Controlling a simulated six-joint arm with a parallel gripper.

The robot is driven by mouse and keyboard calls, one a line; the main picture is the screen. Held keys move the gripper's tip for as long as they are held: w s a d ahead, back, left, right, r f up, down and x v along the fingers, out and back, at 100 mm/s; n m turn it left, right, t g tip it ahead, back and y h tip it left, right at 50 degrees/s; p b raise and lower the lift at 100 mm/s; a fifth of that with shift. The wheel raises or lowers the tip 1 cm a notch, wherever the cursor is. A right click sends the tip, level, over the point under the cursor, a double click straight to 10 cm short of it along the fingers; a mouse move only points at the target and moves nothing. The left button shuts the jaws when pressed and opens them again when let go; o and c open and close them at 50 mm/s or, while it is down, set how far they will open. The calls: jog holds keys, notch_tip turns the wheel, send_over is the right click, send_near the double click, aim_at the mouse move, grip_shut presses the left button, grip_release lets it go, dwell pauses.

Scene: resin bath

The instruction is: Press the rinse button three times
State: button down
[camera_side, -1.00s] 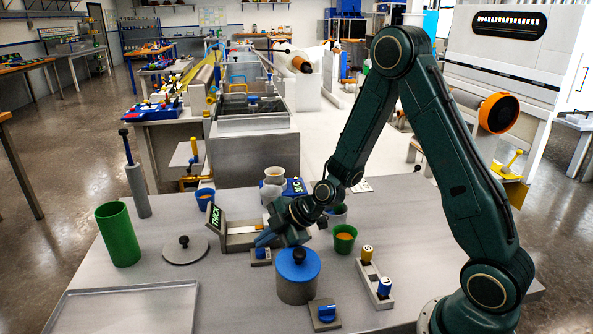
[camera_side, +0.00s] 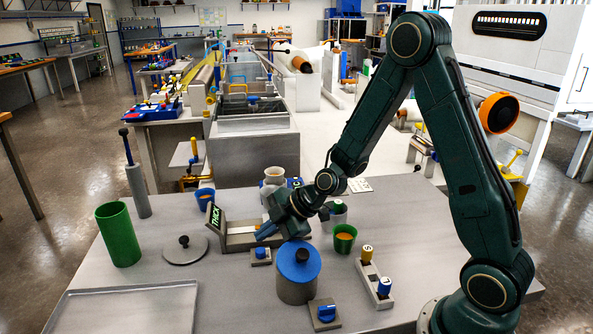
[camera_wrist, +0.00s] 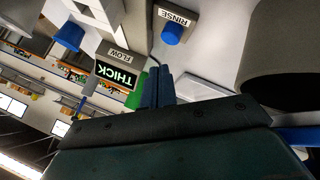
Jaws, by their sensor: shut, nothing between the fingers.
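The rinse button is a small blue cap (camera_side: 260,252) on a grey base, in front of the display block. In the wrist view the blue cap (camera_wrist: 172,35) sits beside a white "RINSE" label (camera_wrist: 178,15). My gripper (camera_side: 264,233) is shut and empty, its blue fingers above and behind the button in the side view. In the wrist view the shut fingers (camera_wrist: 159,78) point towards the button, with a visible gap in the picture. The button's cap is uncovered in both views.
A grey pot with a blue lid (camera_side: 298,264) stands close to the right of the button. The "THICK" display (camera_side: 215,217) is behind it. A flat grey lid (camera_side: 184,250), green cylinder (camera_side: 118,236), green cup (camera_side: 344,238) and blue knob (camera_side: 326,313) stand around. A tray (camera_side: 125,310) lies at front left.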

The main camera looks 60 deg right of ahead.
aim_at(265, 250)
jog(key=shift+w+d+r, duration=0.1)
jog(key=shift+r, duration=1.25)
jog(key=shift+r, duration=0.1)
dwell(1.5)
jog(key=r, duration=0.4)
jog(key=shift+w+d, duration=0.1)
jog(key=shift+w, duration=0.15)
jog(key=shift+f, duration=0.15)
jog(key=shift+f, duration=4.3)
jog(key=shift+f, duration=0.45)
